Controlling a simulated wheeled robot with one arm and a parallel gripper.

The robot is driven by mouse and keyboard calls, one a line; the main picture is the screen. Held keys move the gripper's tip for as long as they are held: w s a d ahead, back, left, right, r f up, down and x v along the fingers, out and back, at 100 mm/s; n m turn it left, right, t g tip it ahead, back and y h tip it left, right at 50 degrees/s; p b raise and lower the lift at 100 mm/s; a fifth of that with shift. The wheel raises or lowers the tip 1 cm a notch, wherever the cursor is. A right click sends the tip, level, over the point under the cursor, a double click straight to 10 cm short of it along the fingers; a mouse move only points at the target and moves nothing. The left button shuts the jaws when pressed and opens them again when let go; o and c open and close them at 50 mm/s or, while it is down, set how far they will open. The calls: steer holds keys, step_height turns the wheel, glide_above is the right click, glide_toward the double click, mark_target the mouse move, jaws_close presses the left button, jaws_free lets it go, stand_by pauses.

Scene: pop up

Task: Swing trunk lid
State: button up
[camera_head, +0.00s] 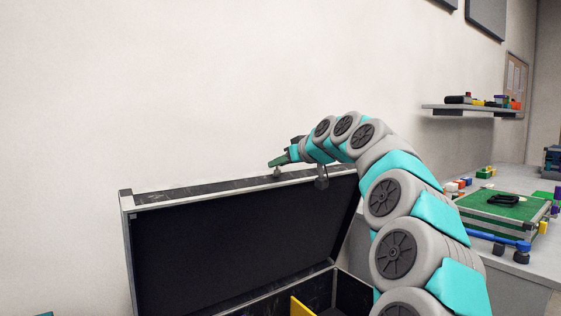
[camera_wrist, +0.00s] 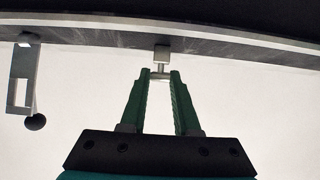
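The trunk (camera_head: 282,299) stands against the wall with its black, metal-edged lid (camera_head: 235,245) raised, leaning slightly back. My gripper (camera_head: 274,163) is at the lid's top edge, above its middle. In the wrist view, the lid's rim (camera_wrist: 100,34) crosses the top. My green fingertips (camera_wrist: 161,76) sit on both sides of a small metal catch (camera_wrist: 162,56) on that rim and appear to touch it. A second metal latch with a dark ball (camera_wrist: 21,82) hangs from the rim at left. It is not in my grip.
A yellow panel (camera_head: 300,307) shows inside the trunk. On the right, a grey counter (camera_head: 480,245) holds a green-topped box (camera_head: 500,206) and small coloured parts. A wall shelf (camera_head: 470,108) is above it. The wall behind the lid is bare.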

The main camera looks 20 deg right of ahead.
jaws_close()
steer(key=s+d+f+b, duration=0.2)
steer(key=s+f+b, duration=0.1)
steer(key=s+b, duration=0.2)
steer(key=s+d+f+b, duration=0.2)
steer(key=s+b, duration=0.3)
steer(key=s, duration=0.3)
steer(key=shift+s+d+f, duration=0.3)
steer(key=shift+d+f, duration=0.05)
steer(key=shift+f, duration=0.05)
stand_by(0.3)
steer(key=s+d+f+b, duration=0.4)
steer(key=s+f+b, duration=0.5)
steer(key=s+b, duration=0.1)
steer(key=shift+s+f+b, duration=0.35)
steer(key=shift+s+f, duration=0.05)
steer(key=shift+s, duration=0.3)
stand_by(0.7)
